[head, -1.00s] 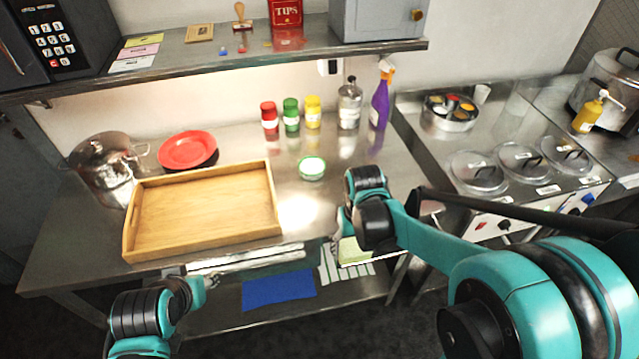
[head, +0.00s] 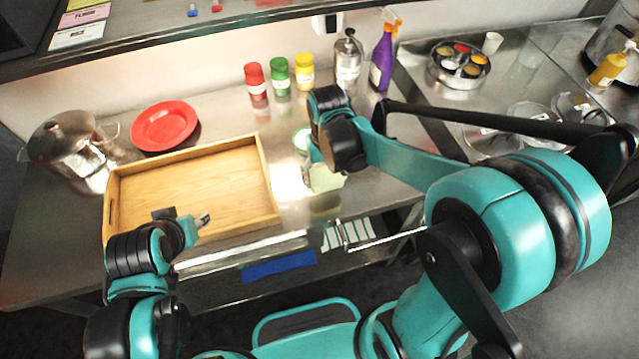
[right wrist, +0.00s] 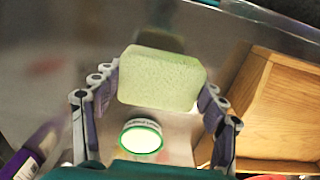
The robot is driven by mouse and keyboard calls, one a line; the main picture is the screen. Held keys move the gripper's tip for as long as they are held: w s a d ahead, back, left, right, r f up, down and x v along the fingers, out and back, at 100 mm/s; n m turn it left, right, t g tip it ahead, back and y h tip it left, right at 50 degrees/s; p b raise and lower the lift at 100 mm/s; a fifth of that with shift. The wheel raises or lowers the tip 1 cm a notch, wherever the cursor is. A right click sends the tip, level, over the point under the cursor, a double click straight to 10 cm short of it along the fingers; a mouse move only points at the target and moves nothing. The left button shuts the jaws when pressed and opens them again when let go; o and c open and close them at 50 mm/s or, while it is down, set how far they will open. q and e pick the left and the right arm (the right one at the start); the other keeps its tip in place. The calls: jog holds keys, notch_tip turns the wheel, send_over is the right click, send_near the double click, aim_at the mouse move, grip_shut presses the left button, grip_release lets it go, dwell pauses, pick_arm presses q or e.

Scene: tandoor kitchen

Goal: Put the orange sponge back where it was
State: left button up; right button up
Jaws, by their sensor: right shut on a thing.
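My right gripper (right wrist: 160,95) is shut on a pale green sponge (right wrist: 162,80), a block gripped by its two sides. In the head view the sponge (head: 325,179) shows below my right wrist, over the steel table near its front edge, right of the wooden tray. Whether it touches the table I cannot tell. I see no orange sponge in these frames. My left gripper (head: 201,220) is over the tray's front left part and looks empty; its jaw opening is unclear.
The wooden tray (head: 267,180) is empty. A green-rimmed round tub (right wrist: 141,137) stands close to the sponge. Behind are a red plate (head: 164,126), a pot (head: 68,145), several coloured jars (head: 280,75) and a purple spray bottle (head: 383,60). A blue cloth (head: 278,266) lies below the table.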

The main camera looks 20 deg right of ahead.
aim_at(320, 182)
jog(key=shift+w+a+f, duration=0.25)
jog(key=shift+w+f, duration=0.15)
jog(key=shift+w, duration=0.1)
jog(key=shift+w+a+f, duration=0.2)
jog(key=shift+w+f, duration=0.2)
jog(key=shift+w, duration=0.1)
jog(key=shift+f+b, duration=1.05)
jog(key=shift+f, duration=0.8)
jog(key=shift+f, duration=0.15)
jog(key=o, duration=1.3)
